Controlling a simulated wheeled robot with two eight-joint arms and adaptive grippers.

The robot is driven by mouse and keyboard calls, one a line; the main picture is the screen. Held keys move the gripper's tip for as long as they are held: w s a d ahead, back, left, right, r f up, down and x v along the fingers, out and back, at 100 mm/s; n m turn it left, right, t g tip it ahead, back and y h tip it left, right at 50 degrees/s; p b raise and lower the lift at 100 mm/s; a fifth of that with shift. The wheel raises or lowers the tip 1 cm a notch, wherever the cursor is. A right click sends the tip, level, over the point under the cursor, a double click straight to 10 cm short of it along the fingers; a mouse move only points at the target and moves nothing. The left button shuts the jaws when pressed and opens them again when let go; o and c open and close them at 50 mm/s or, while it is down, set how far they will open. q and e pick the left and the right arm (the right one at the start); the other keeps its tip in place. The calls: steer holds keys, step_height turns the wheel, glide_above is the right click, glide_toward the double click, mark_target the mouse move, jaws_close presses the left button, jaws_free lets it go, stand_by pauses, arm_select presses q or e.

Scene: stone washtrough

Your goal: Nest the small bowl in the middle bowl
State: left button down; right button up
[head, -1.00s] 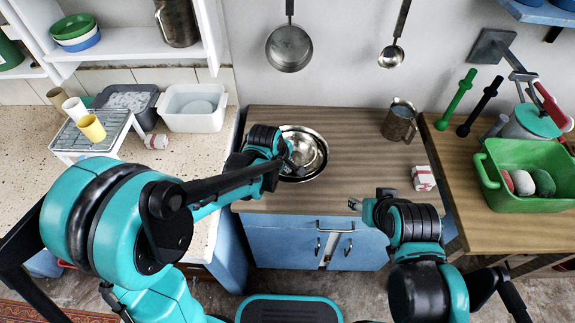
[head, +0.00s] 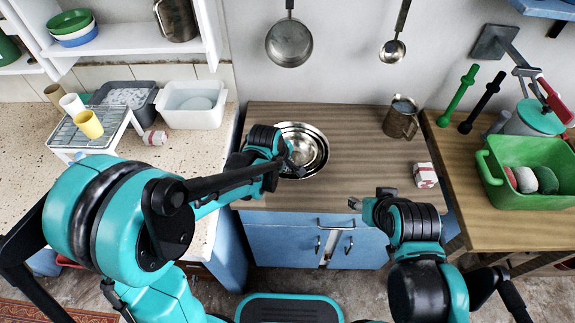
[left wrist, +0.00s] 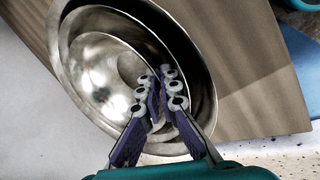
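The small bowl (left wrist: 105,68) is shiny steel and lies within wider steel rims in the left wrist view. In the head view the bowls (head: 312,146) form one nested-looking group on the wooden counter. My left gripper (left wrist: 160,82) reaches into the group, its fingertips close together on the small bowl's near wall. They hide part of that rim. Whether the small bowl rests on the bottom cannot be seen. My right gripper (head: 355,203) is apart, over the counter's front edge.
A metal mug (head: 400,118) and a red-and-white box (head: 424,175) stand on the right of the wooden counter (head: 355,150). A green crate (head: 530,195) is further right. A white basin (head: 192,122) and a wire rack (head: 95,138) are at left. The counter's middle is clear.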

arm_select(q)
steer(key=shift+f, duration=0.15)
steer(key=c, duration=1.2)
jaws_free()
steer(key=shift+r+p, duration=2.7)
steer(key=shift+r, duration=0.9)
